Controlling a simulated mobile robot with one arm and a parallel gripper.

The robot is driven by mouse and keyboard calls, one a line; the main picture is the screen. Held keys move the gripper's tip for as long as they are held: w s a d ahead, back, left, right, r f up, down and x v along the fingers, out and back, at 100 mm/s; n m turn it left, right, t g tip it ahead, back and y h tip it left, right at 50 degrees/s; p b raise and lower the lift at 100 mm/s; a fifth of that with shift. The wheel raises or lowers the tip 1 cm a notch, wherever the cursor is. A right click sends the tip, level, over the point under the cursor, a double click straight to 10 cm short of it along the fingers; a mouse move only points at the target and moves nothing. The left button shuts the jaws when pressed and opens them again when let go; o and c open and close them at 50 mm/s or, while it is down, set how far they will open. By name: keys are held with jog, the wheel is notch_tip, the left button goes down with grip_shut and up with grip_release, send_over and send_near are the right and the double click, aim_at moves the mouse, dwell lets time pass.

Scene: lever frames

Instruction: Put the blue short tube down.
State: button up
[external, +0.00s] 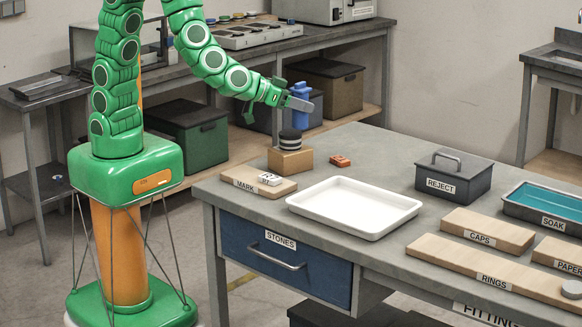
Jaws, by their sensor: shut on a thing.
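My gripper (298,103) is at the end of the green arm, above the back left part of the grey table. It is shut on the blue short tube (300,119), which stands roughly upright in the jaws. The tube shows above and below the fingers. In the picture its lower end is just above and right of a black and white round piece (290,139) on a wooden block (291,161). I cannot tell the exact gap between them.
The grey table (390,155) holds a white tray (352,232), a MARK board (244,181), a small orange piece (340,160), a REJECT box (454,178), a teal SOAK tray (512,207), and CAPS (487,223) and RINGS (450,257) boards. Bare tabletop lies behind the white tray.

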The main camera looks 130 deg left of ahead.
jog(key=s+a+f+n+g+y, duration=0.1)
jog(key=s+a+f+n+g, duration=0.15)
jog(key=a, duration=0.85)
jog(key=s+a+f+n+g+y, duration=0.1)
jog(key=a+f+g, duration=0.15)
jog(key=a, duration=0.85)
jog(key=shift+n+t, duration=0.25)
jog(key=shift+t, duration=0.25)
jog(key=shift+w+f, duration=0.1)
jog(key=shift+f, duration=3.7)
jog(key=shift+f, duration=0.15)
jog(key=o, duration=1.3)
jog(key=shift+c, duration=0.2)
jog(key=shift+r, duration=0.2)
jog(key=v, duration=1.2)
